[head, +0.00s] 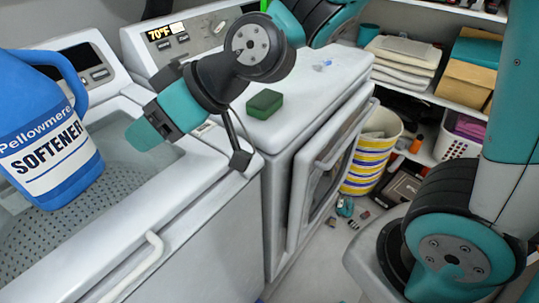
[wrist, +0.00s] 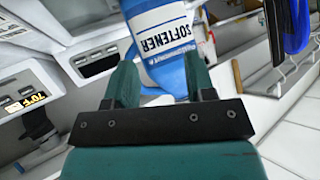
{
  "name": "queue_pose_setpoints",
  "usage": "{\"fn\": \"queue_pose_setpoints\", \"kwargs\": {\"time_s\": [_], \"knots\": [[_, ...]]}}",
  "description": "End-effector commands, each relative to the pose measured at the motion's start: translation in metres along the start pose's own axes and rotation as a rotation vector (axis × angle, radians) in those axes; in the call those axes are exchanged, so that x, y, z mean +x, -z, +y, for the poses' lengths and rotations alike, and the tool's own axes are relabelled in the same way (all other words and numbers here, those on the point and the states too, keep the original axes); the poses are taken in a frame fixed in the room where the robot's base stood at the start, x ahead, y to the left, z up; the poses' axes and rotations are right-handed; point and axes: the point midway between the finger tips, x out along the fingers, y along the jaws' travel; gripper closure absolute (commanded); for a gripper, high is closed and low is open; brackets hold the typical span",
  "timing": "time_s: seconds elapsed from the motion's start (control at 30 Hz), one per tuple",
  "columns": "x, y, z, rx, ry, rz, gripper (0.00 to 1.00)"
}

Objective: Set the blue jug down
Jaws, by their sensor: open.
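The blue jug (head: 45,130), with a white label reading Pellowmere SOFTENER, is at the left edge of the head view, slightly tilted in the picture. It appears in front of the washer's open perforated tub (head: 115,185); what bears it is hard to tell. My gripper (head: 142,134) is open, to the right of the jug, with a visible gap in the head view. In the wrist view the jug (wrist: 165,45) shows ahead of and partly between the two teal fingers of my gripper (wrist: 162,85). Its lower part is partly hidden by a finger.
A green sponge (head: 265,103) lies on the white dryer top (head: 310,85), which has free room. Shelves at the right hold folded towels (head: 398,58) and boxes (head: 470,65). A striped basket (head: 370,150) stands beyond the dryer. Small items lie on the floor.

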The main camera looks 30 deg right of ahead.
Motion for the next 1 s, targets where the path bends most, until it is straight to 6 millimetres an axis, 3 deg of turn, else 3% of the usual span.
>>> {"fn": "queue_pose_setpoints", "kwargs": {"time_s": [0.2, 0.4, 1.0], "knots": [[-0.075, -0.068, -0.026, 0.164, -0.026, -0.431, 0.5], [-0.119, -0.103, -0.037, 0.275, -0.085, -0.647, 0.5], [-0.126, -0.109, -0.04, 0.294, -0.095, -0.685, 0.5]]}}
